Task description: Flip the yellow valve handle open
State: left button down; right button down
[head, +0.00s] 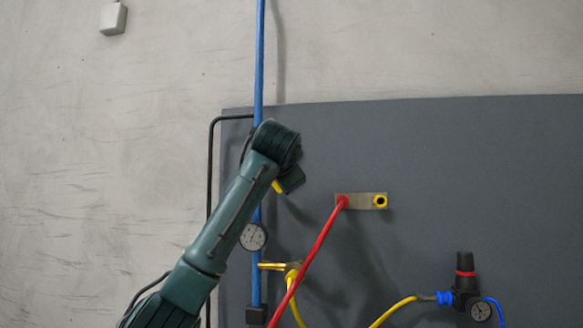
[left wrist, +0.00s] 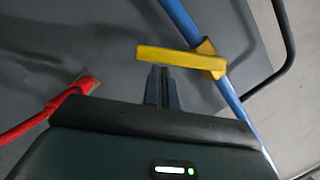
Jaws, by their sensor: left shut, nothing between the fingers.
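The yellow valve handle (left wrist: 168,58) sticks out crosswise from the blue pipe (left wrist: 197,30) in the left wrist view, its yellow mount on the pipe. In the head view only a small yellow piece of the handle (head: 277,187) shows beside my left arm. My left gripper (left wrist: 161,70) is shut and empty, with its fingertips right at the handle's near edge. I cannot tell whether they touch it. In the head view my wrist hides the fingers and most of the valve. My right gripper is in neither view.
A round gauge (head: 253,237) and a brass branch (head: 280,266) with a yellow hose sit lower on the pipe. A red hose (head: 318,246) runs down from a brass plate (head: 361,201). A black regulator (head: 466,285) stands lower right. The grey panel's upper right is clear.

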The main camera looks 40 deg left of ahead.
pick_arm(q)
jog(key=a+f+m, duration=0.1)
jog(key=m, duration=0.1)
jog(key=s+a+f+m+y, duration=0.1)
jog(key=m, duration=0.1)
jog(key=a+f+m, duration=0.1)
jog(key=m, duration=0.1)
jog(key=shift+s+a+f+t+y, duration=0.2)
jog(key=shift+s+a+t+y, duration=0.1)
jog(key=shift+s+a, duration=0.05)
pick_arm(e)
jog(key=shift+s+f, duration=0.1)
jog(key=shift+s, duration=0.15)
pick_arm(q)
jog(key=shift+a+f, duration=0.1)
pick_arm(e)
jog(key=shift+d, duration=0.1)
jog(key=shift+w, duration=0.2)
